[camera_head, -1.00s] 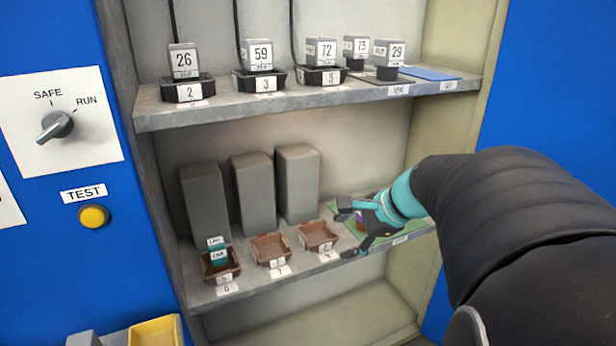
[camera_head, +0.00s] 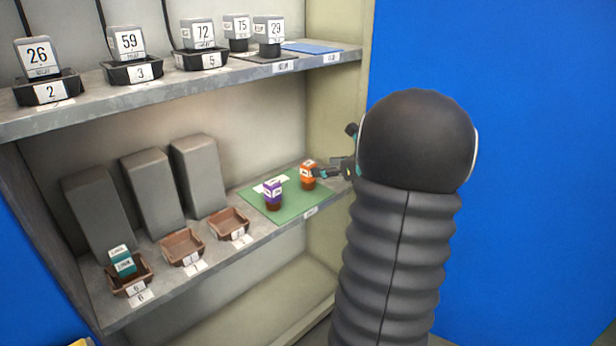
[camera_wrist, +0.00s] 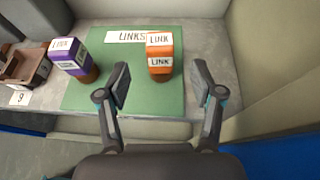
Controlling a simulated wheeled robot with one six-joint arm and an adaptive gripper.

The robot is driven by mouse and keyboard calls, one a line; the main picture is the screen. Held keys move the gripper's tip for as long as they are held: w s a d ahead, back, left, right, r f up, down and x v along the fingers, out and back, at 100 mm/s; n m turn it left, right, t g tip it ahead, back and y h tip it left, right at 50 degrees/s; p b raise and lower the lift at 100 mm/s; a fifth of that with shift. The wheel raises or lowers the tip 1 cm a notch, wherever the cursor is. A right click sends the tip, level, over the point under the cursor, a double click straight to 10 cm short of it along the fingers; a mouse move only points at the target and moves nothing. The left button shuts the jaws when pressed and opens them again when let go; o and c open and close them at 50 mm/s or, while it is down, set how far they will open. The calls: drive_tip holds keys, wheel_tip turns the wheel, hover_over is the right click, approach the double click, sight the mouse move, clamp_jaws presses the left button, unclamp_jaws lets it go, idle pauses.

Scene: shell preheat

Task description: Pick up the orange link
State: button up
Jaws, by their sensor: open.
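The orange link (camera_head: 308,175) stands upright at the right part of the green mat (camera_head: 296,210) on the lower shelf. In the wrist view the orange link (camera_wrist: 160,60) is ahead of my gripper (camera_wrist: 163,88), lying between the lines of its two spread fingers. My gripper (camera_head: 334,170) is open and empty, just right of the link in the head view. A purple link (camera_head: 273,194) stands on the mat to the left; it also shows in the wrist view (camera_wrist: 72,58). Much of my gripper is hidden behind my arm in the head view.
Brown trays (camera_head: 182,247) line the shelf left of the mat; the leftmost holds a teal link (camera_head: 122,262). Grey blocks (camera_head: 149,190) stand behind. The cabinet's right wall (camera_wrist: 268,70) is close to my right finger. The upper shelf (camera_head: 180,92) carries numbered relays.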

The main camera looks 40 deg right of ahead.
sight(308, 170)
drive_tip(key=x, duration=0.2)
drive_tip(key=shift+w, duration=0.25)
drive_tip(key=shift+f+x, duration=0.2)
drive_tip(key=shift+x, duration=1.15)
drive_tip(key=shift+f+x, duration=0.15)
drive_tip(key=shift+x, duration=1.15)
drive_tip(key=shift+s, duration=0.2)
drive_tip(key=shift+c, duration=0.3)
clamp_jaws()
